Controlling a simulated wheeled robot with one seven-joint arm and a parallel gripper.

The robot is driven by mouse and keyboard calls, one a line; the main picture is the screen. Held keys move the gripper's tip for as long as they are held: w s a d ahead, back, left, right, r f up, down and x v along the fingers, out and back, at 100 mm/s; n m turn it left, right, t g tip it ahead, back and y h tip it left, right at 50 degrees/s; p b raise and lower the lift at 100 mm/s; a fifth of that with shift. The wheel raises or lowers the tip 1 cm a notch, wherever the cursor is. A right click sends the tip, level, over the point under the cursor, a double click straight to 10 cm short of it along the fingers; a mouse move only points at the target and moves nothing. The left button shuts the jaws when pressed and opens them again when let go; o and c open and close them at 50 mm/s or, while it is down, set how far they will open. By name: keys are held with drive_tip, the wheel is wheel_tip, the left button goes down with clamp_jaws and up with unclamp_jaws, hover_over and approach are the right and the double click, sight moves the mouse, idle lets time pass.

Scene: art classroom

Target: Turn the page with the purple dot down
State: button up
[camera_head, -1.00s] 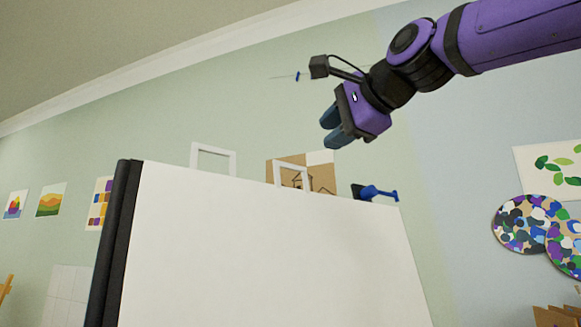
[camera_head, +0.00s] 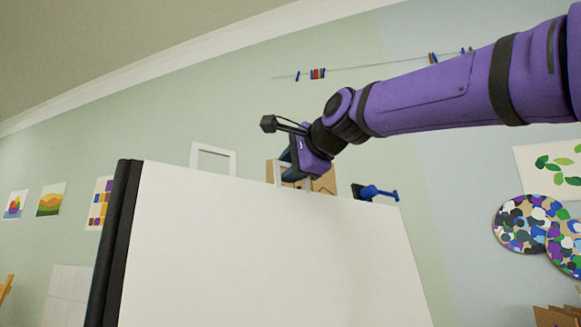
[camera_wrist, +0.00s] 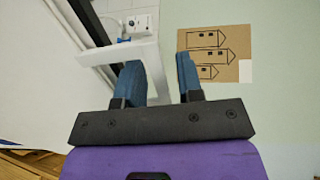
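A large white flip chart (camera_head: 250,250) fills the lower middle of the head view, with a black edge (camera_head: 115,240) on its left. Two white frame-shaped tabs stick up from its top: a left tab (camera_head: 232,162) and a middle tab (camera_head: 277,173). My gripper (camera_head: 289,168) is at the middle tab, partly covering it. In the wrist view the gripper (camera_wrist: 160,76) is open, its blue fingers apart, and a bar of a white tab (camera_wrist: 148,52) shows in the gap between them. I cannot tell if the fingers touch it. No purple dot is visible.
A blue clamp (camera_head: 375,192) sits on the chart's top edge, right of my gripper. A brown drawing of houses (camera_wrist: 215,55) hangs on the wall behind. A line with clips (camera_head: 318,74) runs along the wall above. The space above the left tab is clear.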

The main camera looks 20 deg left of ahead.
clamp_jaws()
drive_tip(key=f+v, duration=0.1)
drive_tip(key=v, duration=0.8)
drive_tip(key=shift+d, duration=0.2)
idle(0.5)
drive_tip(key=shift+s+d+f, duration=0.1)
drive_tip(key=shift+s, duration=0.05)
drive_tip(key=shift+s+d, duration=0.15)
drive_tip(key=shift+d, duration=0.05)
drive_tip(key=c, duration=0.6)
unclamp_jaws()
drive_tip(key=shift+s+d+f, duration=0.15)
drive_tip(key=shift+s+d, duration=0.5)
drive_tip(key=shift+d, duration=0.25)
drive_tip(key=shift+s+d+f, duration=0.2)
drive_tip(key=shift+s+d, duration=0.45)
drive_tip(key=shift+d, duration=0.25)
drive_tip(key=shift+s+d+f, duration=0.15)
drive_tip(key=shift+s+d, duration=0.5)
drive_tip(key=shift+d, duration=0.15)
drive_tip(key=shift+s+d+f, duration=0.15)
drive_tip(key=shift+s+d, duration=0.45)
drive_tip(key=shift+d, duration=0.25)
clamp_jaws()
